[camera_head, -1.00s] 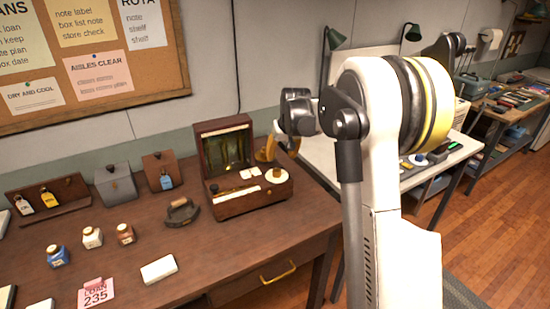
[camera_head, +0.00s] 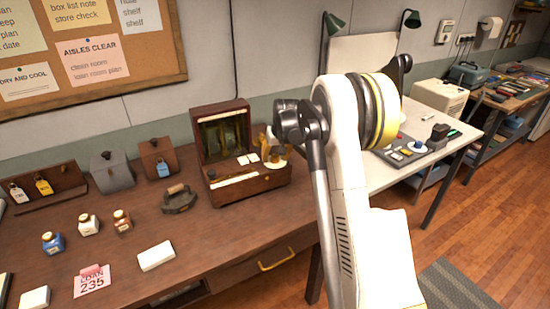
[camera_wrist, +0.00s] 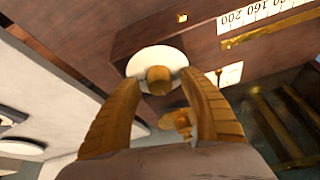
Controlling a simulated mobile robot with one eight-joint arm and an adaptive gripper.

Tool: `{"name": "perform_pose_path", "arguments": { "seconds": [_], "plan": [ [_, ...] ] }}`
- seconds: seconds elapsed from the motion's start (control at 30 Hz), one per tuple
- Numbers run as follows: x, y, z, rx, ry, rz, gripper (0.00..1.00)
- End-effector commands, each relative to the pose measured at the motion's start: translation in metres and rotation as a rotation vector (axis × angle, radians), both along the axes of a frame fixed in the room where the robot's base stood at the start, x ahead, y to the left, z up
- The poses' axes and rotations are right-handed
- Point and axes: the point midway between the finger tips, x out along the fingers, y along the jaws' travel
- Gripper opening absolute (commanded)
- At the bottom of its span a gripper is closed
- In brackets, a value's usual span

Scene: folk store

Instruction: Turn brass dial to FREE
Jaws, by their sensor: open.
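The brass dial (camera_wrist: 158,80) is a round brass knob on a white disc (camera_wrist: 150,57), set on the wooden box. In the head view the white disc (camera_head: 277,165) shows at the right end of the box top, partly hidden by my gripper (camera_head: 270,146). In the wrist view my gripper (camera_wrist: 163,78) is open, with one brass-coloured finger on each side of the knob. The fingertips are close to the disc's edge; I cannot tell whether they touch the knob. The disc's markings, including FREE, are not readable.
The wooden box (camera_head: 245,190) has its lid raised behind the dial. A brass piece (camera_wrist: 178,122) and a numbered scale (camera_wrist: 262,14) show near the dial. A dark handled tool (camera_head: 179,199) lies left of the box. A pale side table (camera_head: 400,172) stands at right.

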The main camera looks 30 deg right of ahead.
Motion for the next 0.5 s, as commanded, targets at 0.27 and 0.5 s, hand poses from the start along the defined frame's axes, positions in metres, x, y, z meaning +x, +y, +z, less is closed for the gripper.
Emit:
{"name": "perform_pose_path", "arguments": {
  "seconds": [0.27,0.5],
  "plan": [
    [-0.0001,0.0001,0.0003,0.000,0.000,0.000,0.00],
    [-0.0002,0.0002,0.0001,0.000,0.000,-0.001,0.00]
  ]
}}
